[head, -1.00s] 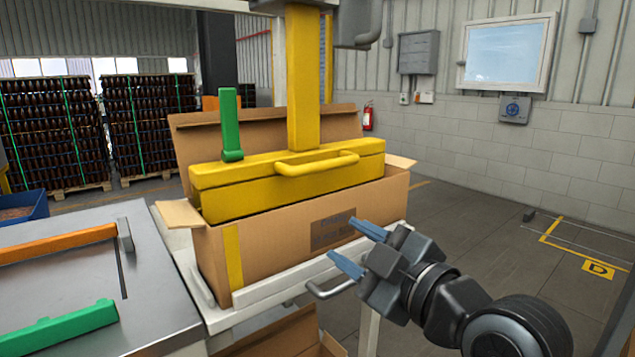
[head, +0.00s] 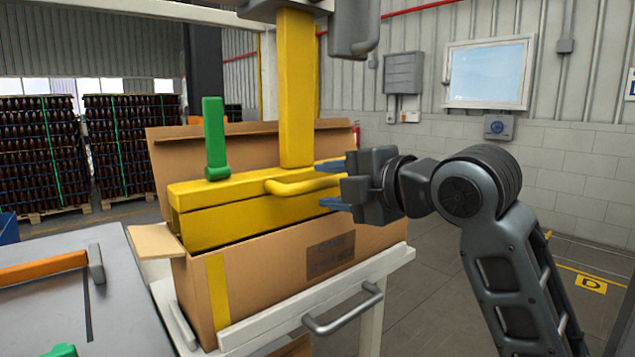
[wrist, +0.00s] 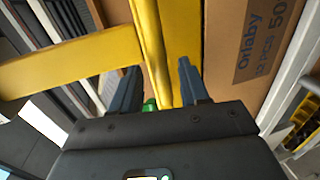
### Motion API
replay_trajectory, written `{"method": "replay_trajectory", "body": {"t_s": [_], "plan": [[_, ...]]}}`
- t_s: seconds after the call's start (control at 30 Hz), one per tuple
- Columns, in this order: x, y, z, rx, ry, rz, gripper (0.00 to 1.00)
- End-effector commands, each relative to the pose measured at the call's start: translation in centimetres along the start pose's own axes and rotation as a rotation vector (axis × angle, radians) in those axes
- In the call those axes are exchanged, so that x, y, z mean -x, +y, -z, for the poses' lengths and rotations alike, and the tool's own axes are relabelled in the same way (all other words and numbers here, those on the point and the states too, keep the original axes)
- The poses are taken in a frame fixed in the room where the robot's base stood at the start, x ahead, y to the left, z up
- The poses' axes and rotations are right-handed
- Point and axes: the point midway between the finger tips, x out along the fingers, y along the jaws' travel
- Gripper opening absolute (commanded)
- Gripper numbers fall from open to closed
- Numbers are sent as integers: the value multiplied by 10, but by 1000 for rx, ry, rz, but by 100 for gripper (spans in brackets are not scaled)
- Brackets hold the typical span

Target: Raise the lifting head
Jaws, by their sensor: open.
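The yellow lifting head (head: 205,232) sits down inside an open cardboard box (head: 285,275), hung on a yellow upright post (head: 296,90). A yellow bar handle (head: 295,187) sticks out from its front. A green lever (head: 214,135) stands upright on its left part. My gripper (head: 336,185) is open at the handle's right end, one blue fingertip above and one below. In the wrist view my gripper (wrist: 160,85) has yellow metal between and beyond its fingers. I cannot tell whether the fingers touch the handle.
The box stands on a white stand with a grey pull handle (head: 343,309). A metal table (head: 110,290) with an orange handle (head: 45,268) is at the left. Stacked bottle pallets (head: 40,150) stand far back. The floor at right is clear.

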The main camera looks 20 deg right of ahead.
Motion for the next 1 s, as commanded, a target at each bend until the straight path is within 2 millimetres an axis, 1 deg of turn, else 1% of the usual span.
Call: {"method": "replay_trajectory", "body": {"t_s": [0.03, 0.1, 0.27, 0.4, 0.6, 0.67, 1.0], "plan": [[-8, 1, 0, 0, 0, 2, 45], [-18, 1, 0, 0, -1, 1, 45], [-33, 0, 0, -1, -1, 0, 45], [-37, 0, 0, -1, -2, -1, 45], [-37, 0, 0, -1, -2, -2, 45], [-37, 0, 0, -1, -2, -1, 40], [-37, 0, 0, -1, -1, -1, 7]]}}
